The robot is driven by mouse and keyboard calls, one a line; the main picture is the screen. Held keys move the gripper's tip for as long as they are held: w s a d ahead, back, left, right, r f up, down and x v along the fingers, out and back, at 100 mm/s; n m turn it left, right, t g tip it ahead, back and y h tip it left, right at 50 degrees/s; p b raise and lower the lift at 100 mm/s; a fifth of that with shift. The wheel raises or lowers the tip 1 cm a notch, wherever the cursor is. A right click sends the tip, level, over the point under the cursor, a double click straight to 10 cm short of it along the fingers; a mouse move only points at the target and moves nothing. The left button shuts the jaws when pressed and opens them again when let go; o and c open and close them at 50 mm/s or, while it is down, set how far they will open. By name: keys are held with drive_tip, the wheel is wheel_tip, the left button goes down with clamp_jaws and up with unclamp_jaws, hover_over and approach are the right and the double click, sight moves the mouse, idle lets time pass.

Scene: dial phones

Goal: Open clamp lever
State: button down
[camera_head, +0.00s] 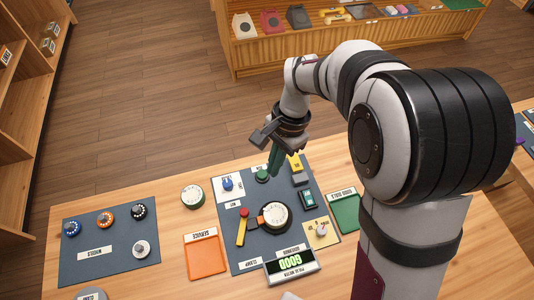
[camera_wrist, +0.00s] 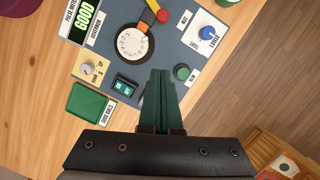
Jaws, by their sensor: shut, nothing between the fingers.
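The clamp lever (camera_head: 241,231) is a yellow bar with a red knob, lying left of the white dial on the dark work mat, near a "CLAMP" label. In the wrist view its red knob (camera_wrist: 162,16) shows at the top, with the yellow bar partly cut off. My gripper (camera_head: 273,173) has green fingers, shut and empty, above the far part of the mat beside the round green button (camera_head: 262,175). It is apart from the lever. In the wrist view the closed fingers (camera_wrist: 160,74) point towards the dial (camera_wrist: 132,43), just left of the green button.
A blue knob (camera_head: 228,184) stands on a white plate on the mat. A yellow block (camera_head: 296,162), a teal device (camera_head: 307,199), an orange tray (camera_head: 206,256) and a green tray (camera_head: 344,213) are nearby. Loose dials lie on the left mat (camera_head: 80,268).

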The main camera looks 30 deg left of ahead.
sight(242, 227)
drive_tip(key=x, duration=0.9)
drive_tip(key=shift+s+d+f, duration=0.1)
drive_tip(key=shift+s+f, duration=0.05)
drive_tip(key=shift+f, duration=0.15)
drive_tip(key=s, duration=0.1)
drive_tip(key=s+a, duration=0.1)
drive_tip(key=s, duration=0.1)
drive_tip(key=shift+a+f, duration=0.1)
drive_tip(key=shift+f, duration=0.1)
drive_tip(key=shift+s+a, duration=0.15)
drive_tip(key=shift+s, duration=0.25)
drive_tip(key=shift+a+n, duration=0.3)
drive_tip(key=shift+n, duration=0.1)
